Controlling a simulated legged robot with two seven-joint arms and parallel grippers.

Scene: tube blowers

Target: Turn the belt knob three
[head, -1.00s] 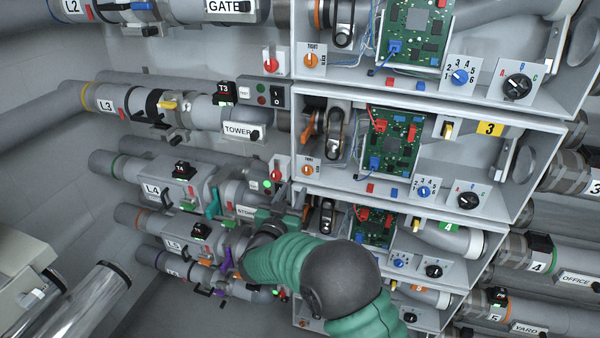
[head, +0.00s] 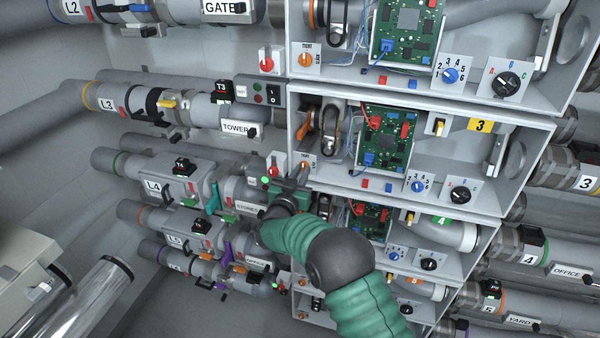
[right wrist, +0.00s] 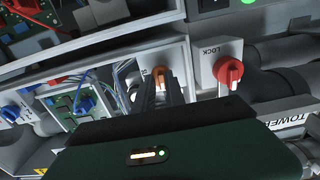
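The orange belt knob three (head: 303,166) is on a small white plate at the lower left of the box marked 3. My right gripper (head: 291,184) has its fingers at this knob in the head view, with the green arm reaching up from below. In the right wrist view, the orange knob (right wrist: 160,75) shows at the tips of my two dark fingers (right wrist: 160,92). The fingers are close together, one on each side of the knob's grip. Whether they press on it cannot be told. My left gripper is not in view.
A red lock knob (right wrist: 229,72) on a white plate sits just right of the orange knob in the right wrist view. The box's circuit board (head: 388,135) and blue selector knob (head: 418,186) are to the right. Pipes with a TOWER label (head: 236,128) run left.

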